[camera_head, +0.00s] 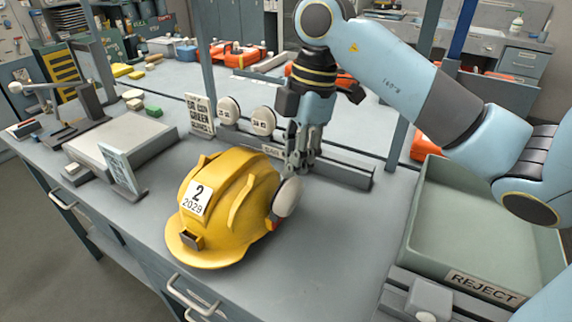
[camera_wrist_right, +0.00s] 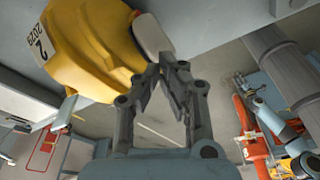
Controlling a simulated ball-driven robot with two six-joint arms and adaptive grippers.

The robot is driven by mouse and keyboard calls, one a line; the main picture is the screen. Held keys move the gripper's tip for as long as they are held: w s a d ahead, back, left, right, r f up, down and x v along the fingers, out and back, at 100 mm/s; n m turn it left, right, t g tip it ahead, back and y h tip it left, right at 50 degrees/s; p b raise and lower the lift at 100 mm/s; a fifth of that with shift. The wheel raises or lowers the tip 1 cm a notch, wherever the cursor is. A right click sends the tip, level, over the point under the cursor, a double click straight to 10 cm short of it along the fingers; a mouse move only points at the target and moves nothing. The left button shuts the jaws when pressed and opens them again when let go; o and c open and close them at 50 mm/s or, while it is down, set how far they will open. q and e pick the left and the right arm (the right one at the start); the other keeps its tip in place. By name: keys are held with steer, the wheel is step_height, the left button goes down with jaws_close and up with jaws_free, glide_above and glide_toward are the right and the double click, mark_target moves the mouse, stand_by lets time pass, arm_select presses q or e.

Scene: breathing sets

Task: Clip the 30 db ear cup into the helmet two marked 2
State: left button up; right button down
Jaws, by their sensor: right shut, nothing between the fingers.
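The yellow helmet (camera_head: 238,205) marked 2 and 2029 sits on the grey bench, front towards the lower left. A white ear cup (camera_head: 288,197) is at its right side, against the helmet; its rating is not visible. My right gripper (camera_head: 302,170) is just behind and above this cup, shut and empty, fingers pointing down. In the right wrist view the helmet (camera_wrist_right: 90,45) and the white cup (camera_wrist_right: 152,36) lie beyond the shut fingertips (camera_wrist_right: 160,66). Two more white cups, a left one (camera_head: 228,110) and a right one (camera_head: 263,121), stand at the rack, their labels too small to read surely. My left gripper is out of view.
A low rack (camera_head: 345,174) runs behind the helmet, with a sign card (camera_head: 199,115) at its left end. A green-grey REJECT tray (camera_head: 425,215) stands at the right. A grey platform (camera_head: 122,143) is at the left. The bench right of the helmet is clear.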

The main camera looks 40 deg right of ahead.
steer(key=shift+f+b, duration=0.75)
steer(key=shift+f, duration=0.35)
stand_by(0.5)
stand_by(0.3)
step_height(320, 180, up, 7)
steer(key=p, duration=0.6)
steer(key=shift+r+p, duration=0.1)
steer(key=shift+p, duration=0.25)
